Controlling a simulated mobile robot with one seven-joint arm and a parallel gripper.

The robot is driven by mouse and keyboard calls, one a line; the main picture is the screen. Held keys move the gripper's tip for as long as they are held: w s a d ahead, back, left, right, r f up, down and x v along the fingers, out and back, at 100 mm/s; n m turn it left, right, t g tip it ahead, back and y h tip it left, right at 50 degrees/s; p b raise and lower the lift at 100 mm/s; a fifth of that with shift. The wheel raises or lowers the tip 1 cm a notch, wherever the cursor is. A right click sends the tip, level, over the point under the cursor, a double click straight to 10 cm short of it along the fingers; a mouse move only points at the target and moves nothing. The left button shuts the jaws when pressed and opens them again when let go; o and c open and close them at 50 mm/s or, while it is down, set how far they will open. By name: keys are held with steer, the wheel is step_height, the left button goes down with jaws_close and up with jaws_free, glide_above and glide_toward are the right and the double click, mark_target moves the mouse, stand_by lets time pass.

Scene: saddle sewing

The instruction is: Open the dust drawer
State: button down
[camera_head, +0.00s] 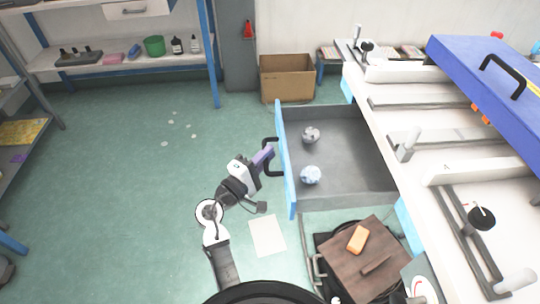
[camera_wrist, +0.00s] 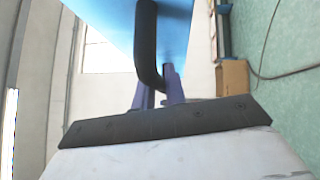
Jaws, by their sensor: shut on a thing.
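The dust drawer (camera_head: 340,196) is a grey tray with a light-blue front panel (camera_head: 287,170). It stands well pulled out to the left from under the white workbench. Two crumpled grey-blue balls (camera_head: 311,135) lie in it. My gripper (camera_head: 268,155) has purple fingers and is at the drawer's black handle on the outside of the front panel. In the wrist view, the gripper's purple fingers (camera_wrist: 158,88) are shut on the black handle (camera_wrist: 149,45), with the blue front panel (camera_wrist: 178,30) behind it. The exact contact of the fingertips is partly hidden by the handle.
A brown box with an orange block (camera_head: 358,239) on top stands in front of the drawer. A cardboard box (camera_head: 287,77) stands behind it. A paper sheet (camera_head: 268,235) lies on the floor. The green floor to the left is mostly clear.

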steer(key=c, duration=1.5)
jaws_free()
steer(key=shift+o, duration=0.2)
steer(key=b+v, duration=0.2)
steer(key=v, duration=1.1)
steer(key=shift+s+a, duration=0.25)
steer(key=shift+s, duration=0.05)
